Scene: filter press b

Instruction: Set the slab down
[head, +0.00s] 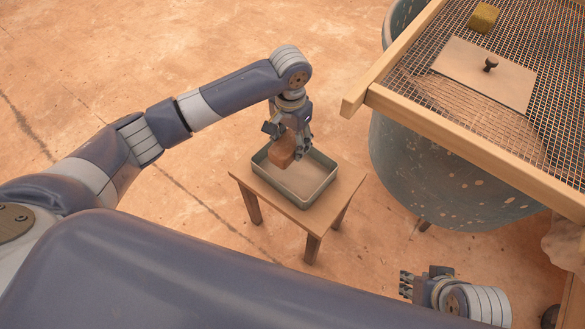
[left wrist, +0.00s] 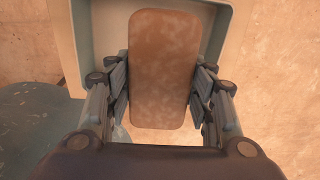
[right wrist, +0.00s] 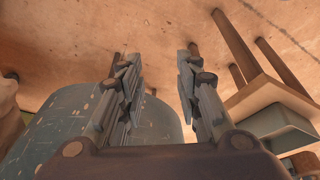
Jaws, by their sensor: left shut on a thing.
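The slab (head: 284,150) is a reddish-brown rounded block. My left gripper (head: 288,135) is shut on it and holds it tilted over the left part of a grey-green tray (head: 312,199). In the left wrist view the slab (left wrist: 163,70) lies between the two fingers, with the tray's rim (left wrist: 68,45) behind it. The slab's lower end shows near the tray's inside; I cannot tell whether it touches the floor of the tray. My right gripper (head: 408,285) is at the lower right of the head view, apart from the slab. In the right wrist view its fingers (right wrist: 160,75) are spread and empty.
The tray stands on a small wooden table (head: 343,190). A large speckled blue-green vat (head: 420,175) stands to the right. Over it lies a wood-framed mesh screen (head: 450,125) with a knobbed board (head: 480,75) and a yellow block (head: 484,17). Bare ground lies left.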

